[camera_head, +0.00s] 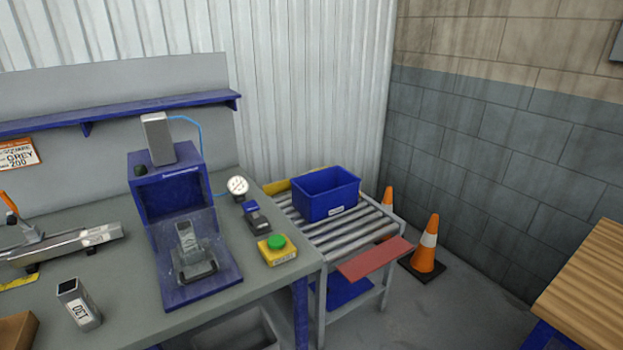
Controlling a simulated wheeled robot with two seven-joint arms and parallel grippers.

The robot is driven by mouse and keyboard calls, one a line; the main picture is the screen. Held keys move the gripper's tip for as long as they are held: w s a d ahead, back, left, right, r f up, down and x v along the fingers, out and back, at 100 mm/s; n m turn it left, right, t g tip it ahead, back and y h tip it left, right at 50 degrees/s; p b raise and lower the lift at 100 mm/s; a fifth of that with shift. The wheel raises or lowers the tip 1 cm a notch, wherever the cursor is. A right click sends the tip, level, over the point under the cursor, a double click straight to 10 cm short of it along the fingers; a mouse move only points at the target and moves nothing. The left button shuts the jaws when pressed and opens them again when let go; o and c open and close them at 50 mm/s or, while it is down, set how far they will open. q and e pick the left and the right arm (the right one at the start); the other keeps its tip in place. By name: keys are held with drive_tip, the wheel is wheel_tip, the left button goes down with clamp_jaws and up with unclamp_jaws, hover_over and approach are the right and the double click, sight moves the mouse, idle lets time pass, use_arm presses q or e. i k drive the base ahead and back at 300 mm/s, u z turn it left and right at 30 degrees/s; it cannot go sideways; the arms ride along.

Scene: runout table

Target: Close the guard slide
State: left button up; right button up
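A blue box-shaped machine (166,163) stands on the grey bench, with a grey cylinder block (158,139) on top. Its front opening is uncovered and dark inside. A faint see-through panel (165,236), which looks like the guard slide, stands low in front of the opening, around the fixture. Behind it a grey part (187,237) sits upright in a dark holder on the blue base plate (205,287). The panel's exact edges are hard to tell. Neither of my grippers is in view.
A blue bin (326,193) rests on the roller table (345,232).

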sight(195, 263)
drive_tip(key=z, duration=0.25)
drive_tip(key=k, duration=0.65)
drive_tip(key=z, duration=0.6)
drive_tip(key=k, duration=0.65)
drive_tip(key=u, duration=0.4)
drive_tip(key=i, duration=0.85)
drive_tip(key=z, duration=0.15)
